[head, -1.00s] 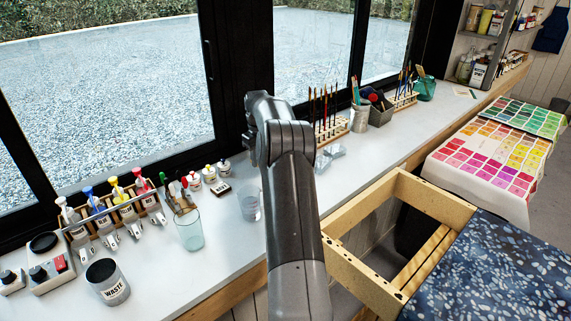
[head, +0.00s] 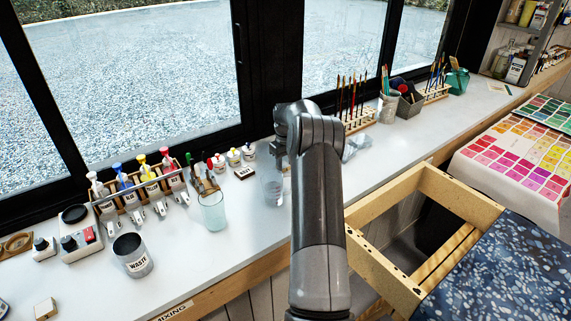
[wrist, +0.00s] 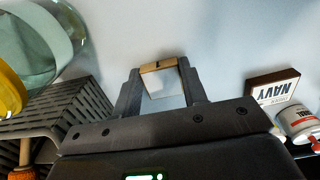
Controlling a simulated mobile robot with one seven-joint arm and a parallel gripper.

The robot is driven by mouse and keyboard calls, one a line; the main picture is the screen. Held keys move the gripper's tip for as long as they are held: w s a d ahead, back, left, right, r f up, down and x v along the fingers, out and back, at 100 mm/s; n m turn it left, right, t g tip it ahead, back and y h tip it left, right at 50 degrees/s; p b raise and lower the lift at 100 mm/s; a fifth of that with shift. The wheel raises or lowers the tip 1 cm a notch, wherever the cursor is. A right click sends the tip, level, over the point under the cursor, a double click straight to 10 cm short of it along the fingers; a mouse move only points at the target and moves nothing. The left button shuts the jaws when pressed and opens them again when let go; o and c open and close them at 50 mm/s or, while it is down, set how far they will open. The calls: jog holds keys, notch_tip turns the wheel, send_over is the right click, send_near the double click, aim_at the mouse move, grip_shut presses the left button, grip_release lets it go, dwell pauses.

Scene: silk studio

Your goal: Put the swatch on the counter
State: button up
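In the wrist view my gripper (wrist: 160,92) has its two fingers on either side of a small swatch (wrist: 163,67) with a wooden edge and a pale face, and appears shut on it. The pale counter (wrist: 225,40) lies behind it; I cannot tell how large the gap is. In the head view the long white counter (head: 235,235) runs below the windows.
A clear cup (head: 272,190), a teal glass (head: 212,212), a WASTE pot (head: 132,255) and a bottle rack (head: 140,195) stand on the counter. A block labelled NAVY (wrist: 273,87) lies right of my gripper in the wrist view. An open wooden frame (head: 385,275) adjoins the counter's front.

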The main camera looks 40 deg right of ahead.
aim_at(285, 167)
jog(key=o, duration=0.5)
jog(key=shift+c, duration=0.2)
notch_tip(285, 167, up, 12)
jog(key=s+a+r+t, duration=0.1)
jog(key=s+a+r, duration=0.3)
jog(key=a+r, duration=0.3)
jog(key=s+a+r+t+h, duration=0.1)
jog(key=s+a+r, duration=0.35)
jog(key=a, duration=0.55)
jog(key=s+a+r, duration=0.4)
jog(key=a+r, duration=0.2)
jog(key=a, duration=0.2)
jog(key=s+a+f+t, duration=0.1)
jog(key=s+a, duration=0.3)
jog(key=s, duration=0.4)
jog(key=s+a+f+t, duration=0.1)
jog(key=s+a+f, duration=0.1)
jog(key=s+a, duration=0.3)
jog(key=s+a+f+t+y, duration=0.1)
jog(key=s+a, duration=0.3)
jog(key=s, duration=0.9)
jog(key=shift+a+f+t, duration=0.3)
jog(key=shift+a+f, duration=0.1)
jog(key=shift+f, duration=0.4)
